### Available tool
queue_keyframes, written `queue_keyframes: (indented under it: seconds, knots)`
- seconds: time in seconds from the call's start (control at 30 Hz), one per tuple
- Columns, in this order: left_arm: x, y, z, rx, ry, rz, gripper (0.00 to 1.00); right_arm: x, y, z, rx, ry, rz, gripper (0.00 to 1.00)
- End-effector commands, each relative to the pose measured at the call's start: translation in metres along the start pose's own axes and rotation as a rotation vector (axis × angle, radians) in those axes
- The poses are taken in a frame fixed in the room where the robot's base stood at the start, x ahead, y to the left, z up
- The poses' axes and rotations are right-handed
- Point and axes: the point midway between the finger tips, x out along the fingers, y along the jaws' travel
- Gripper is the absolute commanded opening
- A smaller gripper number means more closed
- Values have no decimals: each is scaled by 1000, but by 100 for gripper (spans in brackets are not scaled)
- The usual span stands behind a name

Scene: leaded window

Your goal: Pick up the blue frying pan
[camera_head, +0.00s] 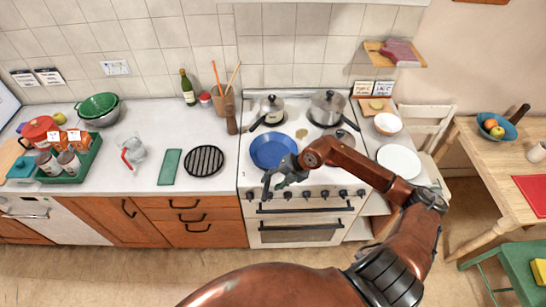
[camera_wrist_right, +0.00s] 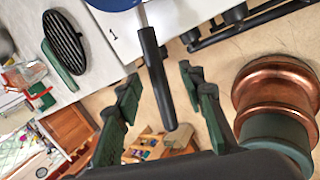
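The blue frying pan (camera_head: 272,151) rests on the front left part of the white stove. Its blue rim (camera_wrist_right: 113,3) shows at the top of the right wrist view, and its long dark handle (camera_wrist_right: 152,62) points out past the stove's front edge. My right gripper (camera_head: 276,182) is at the pan's near side, over the stove's front. In the right wrist view my right gripper (camera_wrist_right: 160,80) is open, with the handle appearing between its two fingers and a gap on each side. I cannot tell how deep the handle sits between them. My left gripper is not in view.
Pots with lids (camera_head: 328,108) stand at the back of the stove (camera_head: 250,185). A black ribbed trivet (camera_head: 203,160) and green board (camera_head: 170,166) lie on the counter to the left. A white plate (camera_head: 399,161) is to the right. Knobs and an oven handle line the stove's front.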

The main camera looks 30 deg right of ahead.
Motion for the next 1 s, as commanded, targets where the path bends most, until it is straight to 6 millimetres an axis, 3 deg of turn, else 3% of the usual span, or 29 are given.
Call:
queue_keyframes:
  seconds: [0.23, 0.53, 1.0]
  knots:
    - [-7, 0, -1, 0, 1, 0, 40, 34, 4, 1, 1, 2, 3, 37]
    - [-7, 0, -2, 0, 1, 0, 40, 39, 4, 1, -1, 2, 2, 37]
    - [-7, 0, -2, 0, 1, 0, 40, 39, 3, 1, 0, 2, 2, 4]
